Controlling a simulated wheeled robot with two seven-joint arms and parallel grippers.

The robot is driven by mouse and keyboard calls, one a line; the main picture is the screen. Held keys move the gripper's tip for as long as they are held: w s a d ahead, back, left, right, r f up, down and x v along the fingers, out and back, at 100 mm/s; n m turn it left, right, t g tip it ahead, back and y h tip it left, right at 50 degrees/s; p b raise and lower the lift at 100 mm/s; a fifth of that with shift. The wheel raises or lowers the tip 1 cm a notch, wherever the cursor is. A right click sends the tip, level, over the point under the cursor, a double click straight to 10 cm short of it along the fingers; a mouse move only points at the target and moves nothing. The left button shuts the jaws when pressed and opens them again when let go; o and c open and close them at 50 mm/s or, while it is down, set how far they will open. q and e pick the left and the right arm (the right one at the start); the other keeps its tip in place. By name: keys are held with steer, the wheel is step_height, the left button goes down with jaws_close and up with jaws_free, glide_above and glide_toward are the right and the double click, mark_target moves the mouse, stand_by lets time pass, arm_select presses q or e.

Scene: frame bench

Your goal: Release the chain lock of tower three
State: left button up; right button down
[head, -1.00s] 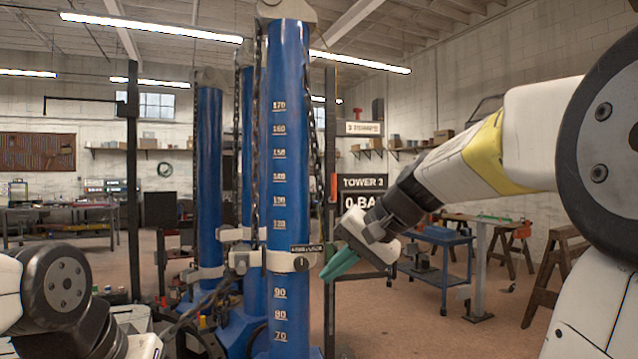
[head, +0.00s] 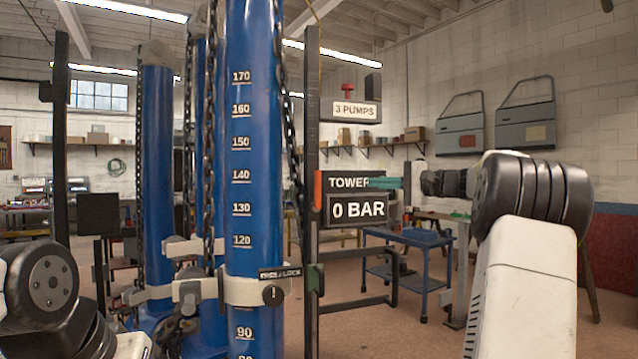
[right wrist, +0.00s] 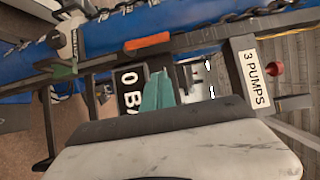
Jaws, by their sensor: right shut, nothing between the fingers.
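Tower three appears to be the large blue column (head: 252,165) with a white scale; it also crosses the top of the right wrist view (right wrist: 190,28). A pale collar (head: 235,290) wraps it, with a round black knob (head: 273,293) under a partly legible label ending in "LOCK" (head: 281,272). A dark chain (head: 284,110) hangs along its right side. My right gripper (head: 372,183) is shut and empty, its teal fingers in front of the "TOWER 3" sign, right of and above the knob. Its fingers (right wrist: 158,92) also show in the right wrist view. My left gripper is out of view.
A dark post (head: 311,130) stands just right of the column, carrying an orange piece (head: 318,188) and a green piece (head: 316,279). A "0 BAR" display (head: 357,208) and a "3 PUMPS" sign (head: 356,110) with a red knob (head: 348,89) are nearby. A blue cart (head: 405,245) stands behind.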

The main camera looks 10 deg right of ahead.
mark_target(316, 189)
stand_by(0.3)
steer(key=s+a+x, duration=0.2)
steer(key=x, duration=1)
steer(key=shift+w+a, duration=0.35)
steer(key=shift+r, duration=0.1)
